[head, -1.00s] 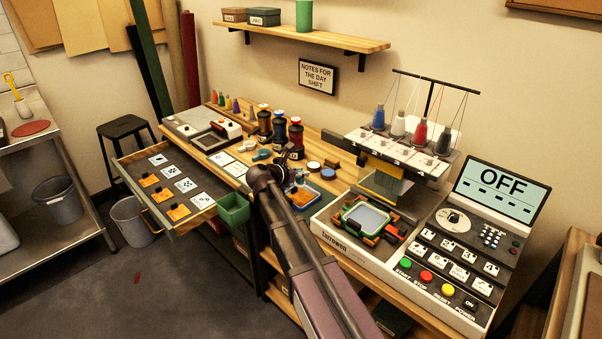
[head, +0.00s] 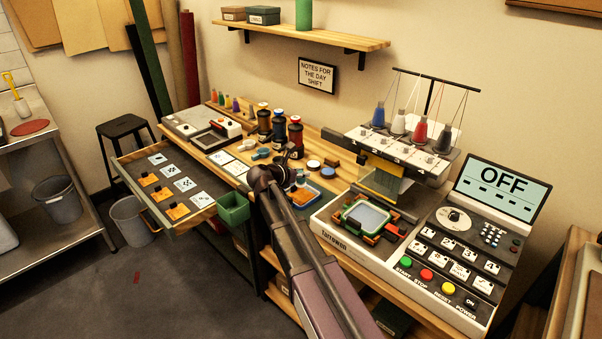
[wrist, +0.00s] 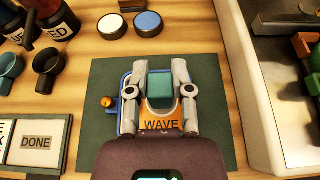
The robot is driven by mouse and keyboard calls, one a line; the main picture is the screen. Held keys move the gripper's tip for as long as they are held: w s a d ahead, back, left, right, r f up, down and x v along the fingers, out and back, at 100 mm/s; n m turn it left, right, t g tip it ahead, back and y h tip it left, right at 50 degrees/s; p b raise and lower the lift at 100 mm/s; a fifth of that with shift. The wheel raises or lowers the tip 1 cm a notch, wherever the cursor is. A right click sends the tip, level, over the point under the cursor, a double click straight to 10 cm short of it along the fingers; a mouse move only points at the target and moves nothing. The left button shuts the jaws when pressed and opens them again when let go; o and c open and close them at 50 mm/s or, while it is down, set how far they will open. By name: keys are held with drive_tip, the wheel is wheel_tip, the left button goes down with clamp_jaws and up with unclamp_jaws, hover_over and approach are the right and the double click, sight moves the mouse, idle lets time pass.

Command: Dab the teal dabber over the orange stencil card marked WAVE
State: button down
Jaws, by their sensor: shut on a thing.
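My gripper (wrist: 160,95) is shut on the teal dabber (wrist: 161,86), a block between its two fingers in the wrist view. The orange stencil card marked WAVE (wrist: 161,125) lies beneath, with its lettered edge showing below the fingers. In the head view the card (head: 304,197) shows just right of my arm.
Two round pads, one white (wrist: 111,26) and one blue (wrist: 148,22), lie beyond the mat. The embroidery machine (head: 365,217) stands close on the right. An open drawer (head: 170,190) holds several cards.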

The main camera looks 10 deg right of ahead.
sight(301, 184)
drive_tip(key=shift+s+d+f+b, duration=0.1)
drive_tip(key=shift+d+f+b, duration=0.05)
drive_tip(key=shift+f+b, duration=0.55)
drive_tip(key=shift+s+d+f+b, duration=0.1)
drive_tip(key=shift+d+f+b, duration=0.1)
drive_tip(key=shift+f+b, duration=0.55)
drive_tip(key=shift+s+d+f+b, duration=0.1)
drive_tip(key=shift+d+f+b, duration=0.05)
drive_tip(key=shift+f+b, duration=0.55)
drive_tip(key=shift+f, duration=0.1)
drive_tip(key=shift+f+b, duration=0.45)
drive_tip(key=shift+f, duration=0.15)
idle(1.3)
drive_tip(key=shift+r, duration=0.15)
drive_tip(key=shift+r+p, duration=3.4)
drive_tip(key=shift+p, duration=0.15)
drive_tip(key=shift+w+f, duration=0.1)
drive_tip(key=shift+f, duration=0.05)
drive_tip(key=shift+w+f+b, duration=0.25)
drive_tip(key=shift+f+b, duration=0.7)
drive_tip(key=shift+b, duration=0.05)
drive_tip(key=shift+w+f+b, duration=0.2)
drive_tip(key=shift+f+b, duration=0.7)
drive_tip(key=shift+b, duration=0.05)
drive_tip(key=shift+w+f+b, duration=0.25)
drive_tip(key=shift+f+b, duration=0.7)
drive_tip(key=shift+b, duration=0.05)
